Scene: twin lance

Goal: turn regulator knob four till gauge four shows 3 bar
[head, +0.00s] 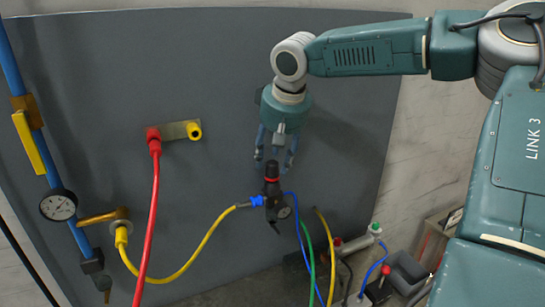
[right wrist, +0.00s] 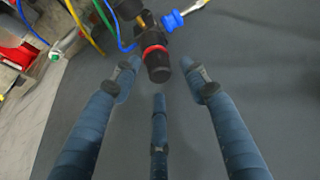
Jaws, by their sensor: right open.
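One regulator shows in the head view, with a black knob (head: 271,170) on top and a red ring below it. No number is readable on it. A small gauge (head: 283,212) sits on the regulator's right side; its reading is too small to tell. My right gripper (head: 275,155) is open just above the knob, fingers pointing down. In the right wrist view the knob (right wrist: 158,72) lies beyond and between the spread fingers (right wrist: 158,80), apparently with nothing gripped. The gauge face cannot be made out there. My left gripper is not in view.
A blue fitting (head: 257,201) joins a yellow hose to the regulator's left. Blue and green hoses hang at its right. A red hose (head: 154,190) and a larger gauge (head: 58,205) on a blue pipe are further left. A grey bin (head: 408,272) stands lower right.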

